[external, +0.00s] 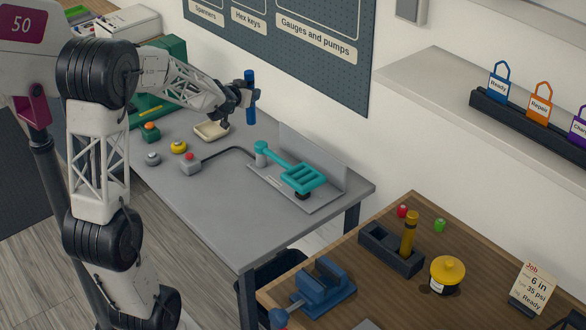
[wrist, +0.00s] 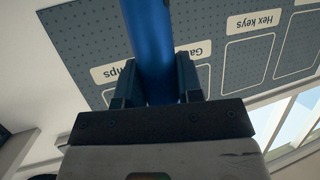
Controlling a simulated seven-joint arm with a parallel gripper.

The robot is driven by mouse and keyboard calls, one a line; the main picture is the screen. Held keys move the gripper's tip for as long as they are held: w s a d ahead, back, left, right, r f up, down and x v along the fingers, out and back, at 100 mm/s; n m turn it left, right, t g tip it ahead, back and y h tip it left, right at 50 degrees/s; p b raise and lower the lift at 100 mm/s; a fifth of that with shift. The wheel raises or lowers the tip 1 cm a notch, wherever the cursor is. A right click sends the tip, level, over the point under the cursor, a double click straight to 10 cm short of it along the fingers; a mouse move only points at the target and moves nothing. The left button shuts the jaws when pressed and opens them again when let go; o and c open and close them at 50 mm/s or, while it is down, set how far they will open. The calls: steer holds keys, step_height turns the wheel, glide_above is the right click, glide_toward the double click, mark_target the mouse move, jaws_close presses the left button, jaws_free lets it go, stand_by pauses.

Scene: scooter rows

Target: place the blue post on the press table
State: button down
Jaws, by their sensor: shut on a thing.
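The blue post (external: 250,112) stands upright in my gripper (external: 246,96), in the air above the far side of the grey table (external: 225,215), which I take for the press table. The post's lower end is apart from the table, behind a small cream tray (external: 212,130) in the picture. In the wrist view the blue post (wrist: 150,45) runs between the two dark fingers of my gripper (wrist: 158,85), which are shut on it. A teal press-like device (external: 300,176) with a slotted head sits on a grey plate on this table, to the right of my gripper.
A low upright panel (external: 312,162) backs the teal device. The wooden bench (external: 385,285) holds a blue vise (external: 322,288) and yellow post (external: 409,235). The grey table's front is clear.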

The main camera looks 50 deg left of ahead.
steer(key=s+a+n+y, duration=0.1)
steer(key=s+a, duration=0.4)
steer(key=a, duration=0.3)
step_height(320, 180, down, 18)
steer(key=shift+w+f+g, duration=0.25)
steer(key=shift+w+g, duration=0.05)
steer(key=w+a+f, duration=0.1)
steer(key=w+a, duration=0.8)
steer(key=w, duration=0.4)
steer(key=shift+f, duration=0.25)
steer(key=shift+a, duration=0.1)
stand_by(0.4)
steer(key=shift+f, duration=1.8)
steer(key=shift+f, duration=0.15)
